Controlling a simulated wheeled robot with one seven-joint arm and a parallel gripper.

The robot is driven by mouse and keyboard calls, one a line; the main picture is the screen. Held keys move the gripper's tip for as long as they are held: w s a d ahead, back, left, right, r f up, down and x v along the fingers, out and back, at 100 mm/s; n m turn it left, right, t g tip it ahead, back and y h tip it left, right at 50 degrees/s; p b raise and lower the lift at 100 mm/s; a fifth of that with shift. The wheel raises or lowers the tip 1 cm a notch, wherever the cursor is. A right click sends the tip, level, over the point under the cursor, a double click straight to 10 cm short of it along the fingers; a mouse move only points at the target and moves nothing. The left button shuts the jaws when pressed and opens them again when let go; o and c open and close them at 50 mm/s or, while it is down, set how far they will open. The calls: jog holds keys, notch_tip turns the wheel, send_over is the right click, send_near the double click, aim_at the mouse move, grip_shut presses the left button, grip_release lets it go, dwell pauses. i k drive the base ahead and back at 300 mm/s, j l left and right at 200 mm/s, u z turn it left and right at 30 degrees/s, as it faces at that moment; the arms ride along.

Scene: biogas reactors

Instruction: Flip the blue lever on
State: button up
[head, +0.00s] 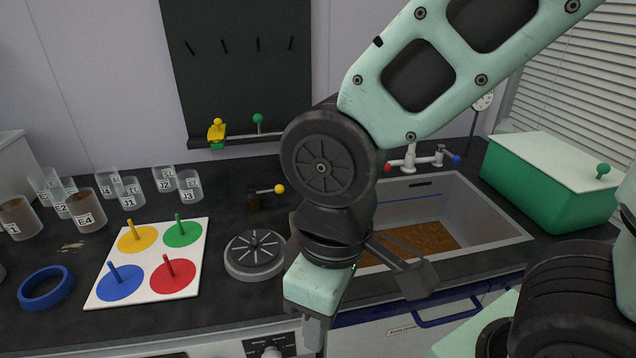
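The blue lever (456,159) is the blue-knobbed handle on the right side of the white tap (423,160) behind the sink. A red-knobbed handle (388,168) is on the tap's left side. The blue knob sticks out to the right, and nothing touches it. My gripper (316,334) points down in front of the sink's left front edge, well nearer to me than the tap and to its left. Its fingers are partly hidden by its own body, so I cannot tell how far apart they are. No object shows in it.
The sink (510,228) holds brown liquid. A green box with a white lid (545,172) stands right of the tap. A board with four coloured discs (202,226), a round black lid (254,254), a yellow-knobbed lever (279,189) and labelled beakers (84,212) are left.

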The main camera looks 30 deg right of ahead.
aim_at(456, 159)
jog(key=z, duration=1.3)
